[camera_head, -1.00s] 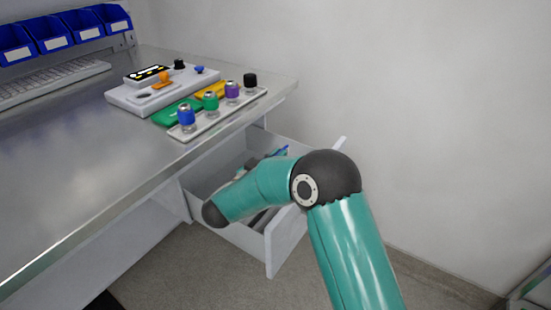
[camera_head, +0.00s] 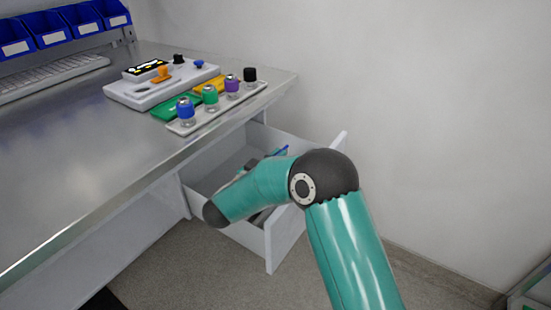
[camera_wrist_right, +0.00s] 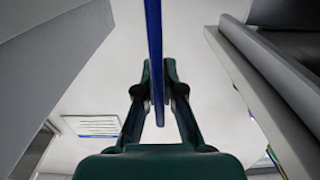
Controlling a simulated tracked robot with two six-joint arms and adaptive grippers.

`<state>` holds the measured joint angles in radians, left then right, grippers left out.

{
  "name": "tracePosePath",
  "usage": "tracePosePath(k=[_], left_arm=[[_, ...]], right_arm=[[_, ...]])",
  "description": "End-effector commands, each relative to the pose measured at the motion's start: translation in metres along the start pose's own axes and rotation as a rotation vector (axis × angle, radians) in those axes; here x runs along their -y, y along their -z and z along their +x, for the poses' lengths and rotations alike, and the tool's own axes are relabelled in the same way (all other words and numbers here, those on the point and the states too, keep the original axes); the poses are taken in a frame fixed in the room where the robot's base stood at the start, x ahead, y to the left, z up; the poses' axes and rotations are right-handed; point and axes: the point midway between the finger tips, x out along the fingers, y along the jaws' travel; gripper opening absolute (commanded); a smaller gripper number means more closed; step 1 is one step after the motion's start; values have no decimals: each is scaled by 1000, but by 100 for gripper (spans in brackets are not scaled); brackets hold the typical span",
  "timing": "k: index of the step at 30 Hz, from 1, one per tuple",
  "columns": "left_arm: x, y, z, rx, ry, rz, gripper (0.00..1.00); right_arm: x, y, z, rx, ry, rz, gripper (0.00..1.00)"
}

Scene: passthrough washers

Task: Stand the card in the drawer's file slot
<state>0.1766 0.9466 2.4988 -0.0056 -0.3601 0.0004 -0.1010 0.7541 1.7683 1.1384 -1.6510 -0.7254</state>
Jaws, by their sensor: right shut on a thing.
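The open drawer (camera_head: 284,244) hangs out below the bench's right end. My right arm crosses over it and hides part of its inside. The card (camera_wrist_right: 154,48) is thin and blue, seen edge-on and upright in the right wrist view. My right gripper (camera_wrist_right: 157,98) is shut on it, with a finger on each side. In the head view only a small blue strip of the card (camera_head: 282,150) shows past my arm, at the drawer's opening. The file slot cannot be made out. My left gripper is not in view.
On the bench (camera_head: 100,150) stand a tray with several coloured-capped bottles (camera_head: 209,98), a grey device (camera_head: 150,90), and green (camera_head: 176,108) and yellow (camera_head: 209,84) flat pieces. Blue bins (camera_head: 75,22) are at the back left. A wall is close on the right.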

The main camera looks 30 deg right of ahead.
Motion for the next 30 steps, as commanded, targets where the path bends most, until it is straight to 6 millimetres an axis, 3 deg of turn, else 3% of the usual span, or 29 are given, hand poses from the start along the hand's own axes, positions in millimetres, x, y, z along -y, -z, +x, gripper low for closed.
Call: tracePosePath(k=[30], left_arm=[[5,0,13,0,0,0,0]], right_arm=[[0,-21,1,-1,-1,0,0]])
